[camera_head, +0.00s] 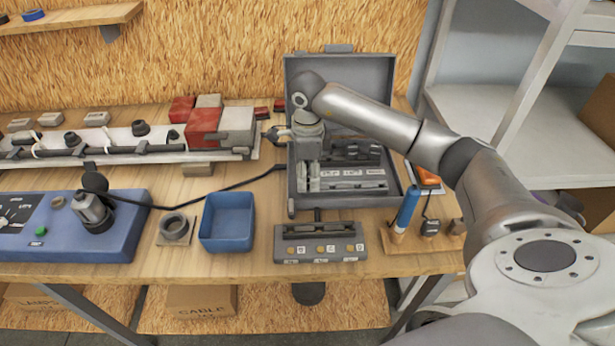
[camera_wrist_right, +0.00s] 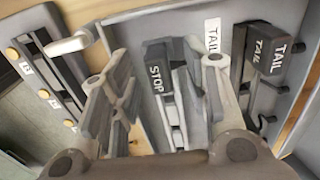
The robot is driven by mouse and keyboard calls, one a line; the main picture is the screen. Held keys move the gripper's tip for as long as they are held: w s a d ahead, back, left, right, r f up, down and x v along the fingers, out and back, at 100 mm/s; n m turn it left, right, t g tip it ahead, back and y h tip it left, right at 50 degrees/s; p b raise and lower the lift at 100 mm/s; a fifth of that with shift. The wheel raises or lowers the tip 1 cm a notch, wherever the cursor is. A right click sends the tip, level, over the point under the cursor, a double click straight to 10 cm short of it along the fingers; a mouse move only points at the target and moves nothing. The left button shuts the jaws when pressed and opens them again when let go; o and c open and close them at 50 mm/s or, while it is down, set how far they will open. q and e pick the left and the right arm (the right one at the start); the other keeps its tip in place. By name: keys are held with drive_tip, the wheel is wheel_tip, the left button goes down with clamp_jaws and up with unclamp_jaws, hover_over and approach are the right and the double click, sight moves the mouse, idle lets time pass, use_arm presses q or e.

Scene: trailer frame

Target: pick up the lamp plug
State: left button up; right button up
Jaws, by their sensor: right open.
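My right gripper (camera_head: 309,182) points down into the open grey case (camera_head: 345,75). Its fingers are apart in the wrist view (camera_wrist_right: 166,85), with nothing held between them. A dark block labelled STOP (camera_wrist_right: 158,78) lies in a slot between and beyond the fingers. A dark block labelled TAIL (camera_wrist_right: 272,50) sits to the right, outside the right finger. Both look like plugs, but I cannot tell which one is the lamp plug. I cannot tell whether a finger touches the STOP block. The gripper hides the left part of the case in the head view. My left gripper is not in view.
A labelled panel (camera_head: 318,246) lies in front of the case. A blue tray (camera_head: 228,244), a grey ring (camera_head: 174,226) and a blue tester box (camera_head: 70,240) with a black cable stand left. A blue-handled tool (camera_head: 408,208) stands right. The trailer beam (camera_head: 120,140) lies behind.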

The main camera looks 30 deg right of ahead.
drive_tip(key=shift+s+f, duration=0.1)
drive_tip(key=shift+f, duration=0.85)
drive_tip(key=c, duration=0.8)
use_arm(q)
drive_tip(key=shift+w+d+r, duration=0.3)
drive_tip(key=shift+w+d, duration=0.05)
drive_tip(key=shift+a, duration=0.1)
use_arm(e)
drive_tip(key=shift+r+b, duration=0.4)
drive_tip(key=shift+r, duration=0.2)
wheel_tip(320, 180, up, 2)
drive_tip(key=shift+a+r+b, duration=0.1)
drive_tip(key=shift+b, duration=0.5)
use_arm(q)
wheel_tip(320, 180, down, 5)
drive_tip(key=b, duration=0.2)
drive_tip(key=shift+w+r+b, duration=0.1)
drive_tip(key=shift+b, duration=0.2)
use_arm(e)
drive_tip(key=s+a+r, duration=0.6)
drive_tip(key=s, duration=0.1)
drive_tip(key=s+a+r, duration=0.3)
drive_tip(key=shift+s+r, duration=0.25)
drive_tip(key=shift+r, duration=0.1)
